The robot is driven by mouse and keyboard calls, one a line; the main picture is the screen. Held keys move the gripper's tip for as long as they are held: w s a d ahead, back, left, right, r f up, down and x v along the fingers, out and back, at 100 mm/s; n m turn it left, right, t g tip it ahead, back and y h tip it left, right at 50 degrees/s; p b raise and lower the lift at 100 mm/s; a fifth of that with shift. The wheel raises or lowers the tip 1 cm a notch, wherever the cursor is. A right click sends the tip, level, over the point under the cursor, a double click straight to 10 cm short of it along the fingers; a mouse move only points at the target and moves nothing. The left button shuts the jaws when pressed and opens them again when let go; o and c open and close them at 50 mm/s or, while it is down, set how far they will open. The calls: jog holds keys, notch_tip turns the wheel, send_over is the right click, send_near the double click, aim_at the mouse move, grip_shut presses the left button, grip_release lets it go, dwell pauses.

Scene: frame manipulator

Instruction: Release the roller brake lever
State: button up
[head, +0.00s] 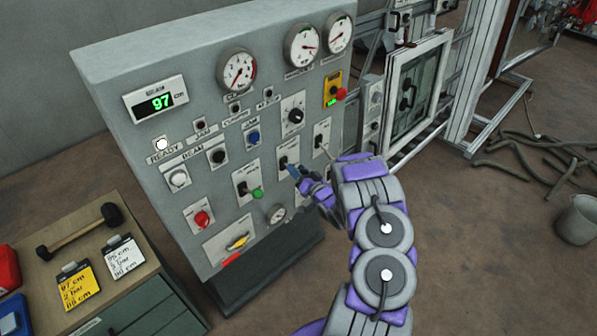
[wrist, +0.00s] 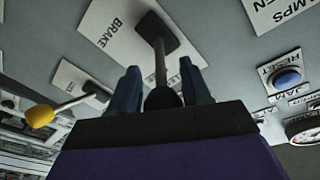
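The brake lever (wrist: 160,62) is a grey shaft on a dark base, with a black round knob (wrist: 163,98). It stands out from a white plate marked BRAKE (wrist: 115,28) in the wrist view. My gripper (wrist: 157,80) has its two dark blue fingers apart, one on each side of the lever, with the knob between them near the palm. Narrow gaps seem to show beside the knob; contact is unclear. In the head view my gripper (head: 296,173) is at the brake plate (head: 287,158) on the grey control panel (head: 120,84), partly covering the lever.
A yellow-knobbed lever (wrist: 40,115) is left of my gripper in the wrist view, and a blue reset button (wrist: 287,78) is right. In the head view a green-knobbed lever (head: 257,193) is close on the left.

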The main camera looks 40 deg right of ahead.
grip_shut()
dwell(0.3)
jog(key=r+g+p, duration=0.2)
jog(key=p, duration=0.1)
jog(key=shift+w+r, duration=0.15)
jog(key=shift+w, duration=0.15)
jog(key=shift+w+r+g+p, duration=0.2)
jog(key=shift+w+g+p, duration=0.05)
jog(key=shift+g+p, duration=0.65)
jog(key=shift+o, duration=1.3)
grip_release()
jog(key=shift+f, duration=0.1)
